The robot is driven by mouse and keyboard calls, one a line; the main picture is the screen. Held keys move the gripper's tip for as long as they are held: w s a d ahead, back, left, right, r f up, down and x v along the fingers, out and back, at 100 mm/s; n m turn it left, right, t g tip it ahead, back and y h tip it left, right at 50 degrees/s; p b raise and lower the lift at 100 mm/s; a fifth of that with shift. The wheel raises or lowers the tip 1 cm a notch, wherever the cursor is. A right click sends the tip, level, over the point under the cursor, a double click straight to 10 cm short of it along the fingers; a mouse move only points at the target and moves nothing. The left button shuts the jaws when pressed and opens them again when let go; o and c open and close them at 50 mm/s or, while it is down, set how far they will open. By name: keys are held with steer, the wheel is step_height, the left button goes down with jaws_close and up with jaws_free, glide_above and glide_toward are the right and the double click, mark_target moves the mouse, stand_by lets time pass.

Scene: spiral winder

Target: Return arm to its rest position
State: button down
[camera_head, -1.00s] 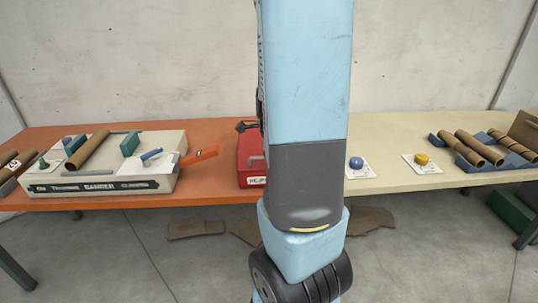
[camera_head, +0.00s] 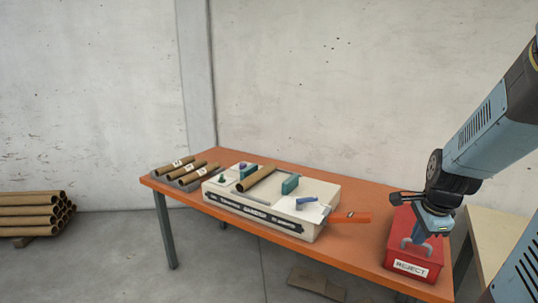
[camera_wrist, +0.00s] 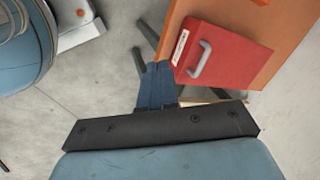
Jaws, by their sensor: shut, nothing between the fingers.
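My arm comes in from the right in the head view, bent at a black joint. My gripper (camera_head: 424,234) points down in front of or over the red reject box (camera_head: 418,266); the head view does not show the gap clearly. In the wrist view, the two blue fingers of my gripper (camera_wrist: 158,84) are together with nothing between them. The red box (camera_wrist: 232,57) with its grey handle (camera_wrist: 199,58) lies just to the right of the fingertips there, apart from them.
A cream table (camera_head: 490,232) stands at right. Stacked tubes (camera_head: 35,212) lie at far left. Cardboard (camera_head: 316,283) lies below.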

steer(key=s+a+r+n+t, duration=0.1)
steer(key=s+a+r+n, duration=0.4)
steer(key=a+r+n, duration=0.2)
steer(key=s+a+r+n+t, duration=0.1)
steer(key=s+a+r+n, duration=0.4)
steer(key=n, duration=0.7)
step_height(320, 180, up, 4)
steer(key=a, duration=0.2)
steer(key=shift+a+f+y, duration=0.25)
steer(key=shift+a+y, duration=0.05)
steer(key=shift+y, duration=0.1)
steer(key=shift+d, duration=0.1)
